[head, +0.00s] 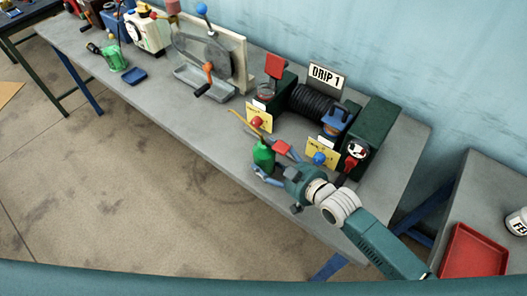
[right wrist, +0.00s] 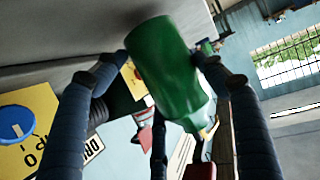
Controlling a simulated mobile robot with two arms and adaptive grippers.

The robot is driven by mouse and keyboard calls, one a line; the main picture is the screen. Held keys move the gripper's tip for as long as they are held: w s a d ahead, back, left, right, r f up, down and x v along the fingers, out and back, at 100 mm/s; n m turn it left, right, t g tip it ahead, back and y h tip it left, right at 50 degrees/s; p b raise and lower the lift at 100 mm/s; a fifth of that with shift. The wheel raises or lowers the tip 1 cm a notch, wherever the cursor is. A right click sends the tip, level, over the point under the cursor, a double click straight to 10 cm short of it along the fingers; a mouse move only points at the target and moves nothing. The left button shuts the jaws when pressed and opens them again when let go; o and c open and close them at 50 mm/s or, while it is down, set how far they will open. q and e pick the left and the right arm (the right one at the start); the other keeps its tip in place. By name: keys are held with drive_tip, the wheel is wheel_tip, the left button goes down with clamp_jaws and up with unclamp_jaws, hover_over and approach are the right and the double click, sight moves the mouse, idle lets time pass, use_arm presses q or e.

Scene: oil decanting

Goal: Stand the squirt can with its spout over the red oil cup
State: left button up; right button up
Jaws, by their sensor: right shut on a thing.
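The green squirt can (head: 264,156) is held in my right gripper (head: 268,172) at the bench's front edge. Its thin yellowish spout points up and left in the head view. In the right wrist view the can (right wrist: 168,68) sits between my fingers (right wrist: 158,75). I cannot tell whether its base touches the bench. The red oil cup, with its raised red lid (head: 275,66), is on the dark green machine, behind and apart from the can. The spout tip is left of and in front of this cup. My left gripper is not in view.
A blue-lidded cup (head: 337,118) stands right of the red one. Yellow cards with a red knob (head: 257,121) and a blue knob (head: 319,158) are on the machine's front. Another green can (head: 115,60) and blue tray (head: 134,75) are farther left. Bench between is clear.

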sight(274, 156)
drive_tip(key=shift+r+p, duration=0.95)
drive_tip(key=shift+r, duration=0.35)
drive_tip(key=shift+w+r, duration=0.15)
drive_tip(key=shift+r, duration=0.15)
drive_tip(key=r+b, duration=0.1)
drive_tip(key=r, duration=0.1)
drive_tip(key=w+r, duration=0.1)
drive_tip(key=r, duration=0.2)
drive_tip(key=r+b, duration=0.1)
drive_tip(key=r, duration=0.2)
drive_tip(key=shift+w+a+b, duration=0.2)
drive_tip(key=shift+a+b, duration=0.1)
drive_tip(key=shift+a, duration=0.05)
wheel_tip(274, 156, up, 7)
drive_tip(key=s+b, duration=0.1)
drive_tip(key=s, duration=0.1)
drive_tip(key=f, duration=1.5)
drive_tip(key=shift+w+d+p, duration=0.1)
drive_tip(key=shift+d+p, duration=0.2)
drive_tip(key=shift+p, duration=0.1)
drive_tip(key=shift+f, duration=2.25)
drive_tip(key=shift+f, duration=0.1)
